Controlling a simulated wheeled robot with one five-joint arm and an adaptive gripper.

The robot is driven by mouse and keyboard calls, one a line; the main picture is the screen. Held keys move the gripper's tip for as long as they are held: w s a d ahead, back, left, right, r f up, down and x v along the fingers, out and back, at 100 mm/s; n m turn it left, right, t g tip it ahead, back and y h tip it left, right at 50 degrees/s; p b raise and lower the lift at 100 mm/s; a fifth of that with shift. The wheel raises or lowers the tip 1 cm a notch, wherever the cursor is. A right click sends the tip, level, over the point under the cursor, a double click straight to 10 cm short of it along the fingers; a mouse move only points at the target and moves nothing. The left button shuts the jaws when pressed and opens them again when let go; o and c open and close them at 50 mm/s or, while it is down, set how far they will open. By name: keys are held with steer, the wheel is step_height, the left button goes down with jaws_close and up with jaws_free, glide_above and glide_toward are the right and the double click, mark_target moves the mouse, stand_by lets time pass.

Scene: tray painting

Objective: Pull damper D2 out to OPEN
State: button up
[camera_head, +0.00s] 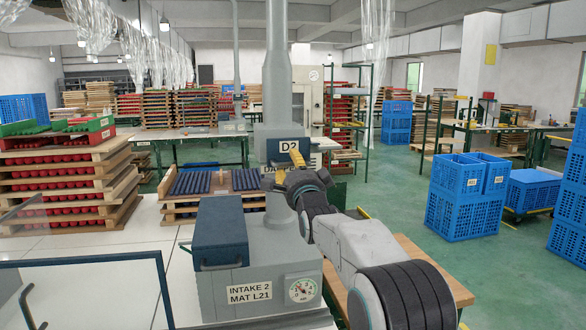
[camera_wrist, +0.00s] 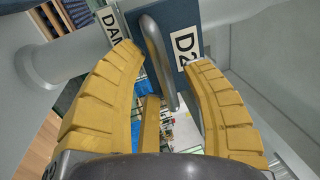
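Damper D2 shows as a dark blue housing with a white D2 label (camera_head: 288,146) on the vertical grey duct (camera_head: 277,65), above the intake box. In the wrist view the label (camera_wrist: 184,48) and a grey metal bar handle (camera_wrist: 157,62) on the blue plate are close in front. My gripper (camera_head: 297,158) is at the housing and hides part of it and its lower label. In the wrist view its yellow fingers (camera_wrist: 168,58) are spread, one on each side of the handle. The left fingertip looks near the bar; a gap shows at the right. I see no grip on it.
The grey intake box (camera_head: 265,265), labelled INTAKE 2 MAT L21, has a blue lid (camera_head: 222,232) and a dial gauge (camera_head: 302,289) below the duct. Trays of blue bars (camera_head: 192,182) stand behind. Blue crates (camera_head: 465,205) stand right, with open green floor between.

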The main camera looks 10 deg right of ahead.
steer(key=shift+s, duration=0.2)
steer(key=shift+s+f, duration=0.4)
steer(key=shift+s, duration=1.5)
steer(key=shift+s+f, duration=0.35)
steer(key=shift+s, duration=1.6)
steer(key=shift+s+f, duration=0.4)
steer(key=shift+s, duration=1.5)
